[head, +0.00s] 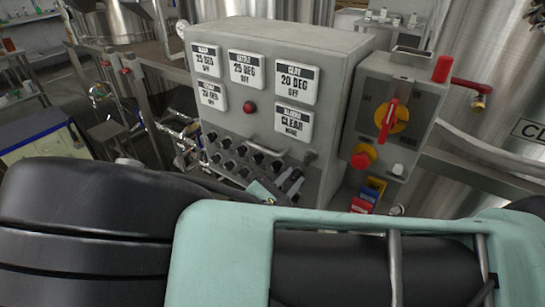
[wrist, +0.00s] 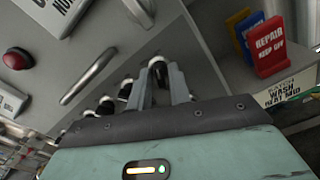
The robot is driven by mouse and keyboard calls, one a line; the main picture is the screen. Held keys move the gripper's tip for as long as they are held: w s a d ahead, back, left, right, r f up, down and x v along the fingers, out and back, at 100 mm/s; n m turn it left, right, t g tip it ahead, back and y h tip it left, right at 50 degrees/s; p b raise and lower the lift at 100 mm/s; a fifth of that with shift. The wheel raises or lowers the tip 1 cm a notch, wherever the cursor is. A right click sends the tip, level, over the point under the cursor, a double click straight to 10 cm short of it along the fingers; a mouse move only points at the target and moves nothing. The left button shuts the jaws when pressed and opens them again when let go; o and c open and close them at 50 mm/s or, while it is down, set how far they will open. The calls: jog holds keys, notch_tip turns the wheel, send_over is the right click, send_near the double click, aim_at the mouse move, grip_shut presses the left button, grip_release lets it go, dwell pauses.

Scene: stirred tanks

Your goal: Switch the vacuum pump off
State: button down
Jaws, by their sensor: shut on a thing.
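The grey control panel (head: 330,75) carries rows of black switch knobs (head: 241,150) below its white readouts. My gripper (head: 291,178) is at the lower right of these rows. In the wrist view its two grey fingers (wrist: 161,80) are closed around a black switch knob (wrist: 157,65) with a light top. The fingers and my palm partly hide this knob. I cannot read a label for it, so I cannot tell which pump it belongs to or its setting. Other knobs (wrist: 106,105) run in a line to its left.
A metal handle (wrist: 90,77) and a red button (wrist: 16,58) stand out from the panel. At right are a box with a red and yellow rotary switch (head: 391,119), a red repair sign (wrist: 268,47) and a red-handled valve (head: 473,87). Steel tanks stand behind.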

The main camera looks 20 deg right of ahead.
jog(key=shift+r+n+p, duration=0.15)
jog(key=shift+n+p, duration=1)
jog(key=shift+n, duration=0.05)
jog(key=n+p, duration=0.2)
jog(key=n, duration=0.1)
jog(key=shift+n, duration=0.3)
jog(key=n+p, duration=0.2)
jog(key=n, duration=0.2)
jog(key=shift+n+p, duration=0.35)
jog(key=shift+n, duration=0.05)
jog(key=shift+f, duration=0.2)
jog(key=c, duration=1.5)
grip_release()
